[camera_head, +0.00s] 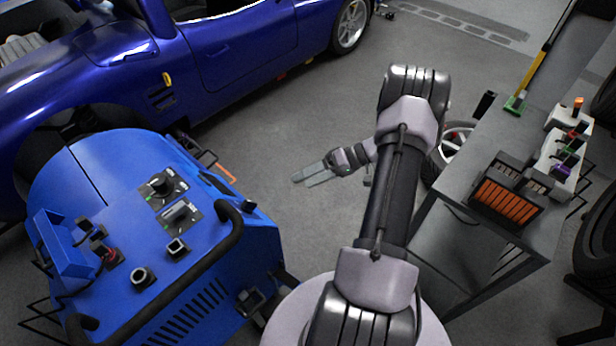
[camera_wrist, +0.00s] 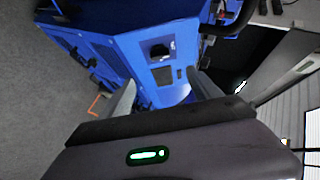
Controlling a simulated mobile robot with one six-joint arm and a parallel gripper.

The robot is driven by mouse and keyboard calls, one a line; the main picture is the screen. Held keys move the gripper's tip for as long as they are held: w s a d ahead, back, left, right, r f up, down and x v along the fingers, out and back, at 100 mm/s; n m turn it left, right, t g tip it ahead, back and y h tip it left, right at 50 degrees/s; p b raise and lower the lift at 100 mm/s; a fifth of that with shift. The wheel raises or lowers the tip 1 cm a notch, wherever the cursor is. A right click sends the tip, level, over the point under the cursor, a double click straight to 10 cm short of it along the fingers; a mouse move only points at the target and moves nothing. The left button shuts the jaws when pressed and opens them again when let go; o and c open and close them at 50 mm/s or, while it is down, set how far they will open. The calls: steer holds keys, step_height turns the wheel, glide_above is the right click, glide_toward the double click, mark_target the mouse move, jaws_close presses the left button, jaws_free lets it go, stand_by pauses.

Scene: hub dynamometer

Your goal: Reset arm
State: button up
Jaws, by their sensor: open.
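My gripper (camera_head: 312,176) is in the middle of the head view, to the right of the blue dynamometer (camera_head: 105,180). Its two flat grey fingers point left over the open floor. They are apart with nothing between them. In the wrist view my gripper (camera_wrist: 165,95) shows its two fingers spread, facing the blue side of the dynamometer (camera_wrist: 110,50). My arm is bent, rising from the bottom of the head view. The dynamometer's top carries knobs, a black handle bar (camera_head: 205,262) and a small blue box (camera_head: 60,243).
A dark blue car (camera_head: 250,45) stands behind the dynamometer. A grey metal table (camera_head: 465,165) on the right bears an orange-and-black organizer (camera_head: 505,195) and small devices. A wheel (camera_head: 452,145) lies near the table.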

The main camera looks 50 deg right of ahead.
steer(key=w+a+r+g+h, duration=0.1)
steer(key=a+r+g+h, duration=0.35)
steer(key=a+r, duration=1.5)
steer(key=s+a+r+t+h, duration=0.1)
steer(key=s+a+r, duration=0.3)
steer(key=s+a, duration=0.2)
steer(key=s+a+r+m+t+h, duration=0.1)
steer(key=s+a+r+h, duration=0.1)
steer(key=s+a+r, duration=0.2)
steer(key=s+a, duration=0.2)
steer(key=s, duration=0.1)
steer(key=shift+s+r+t, duration=0.15)
steer(key=shift+r+t, duration=0.1)
steer(key=shift+t, duration=0.1)
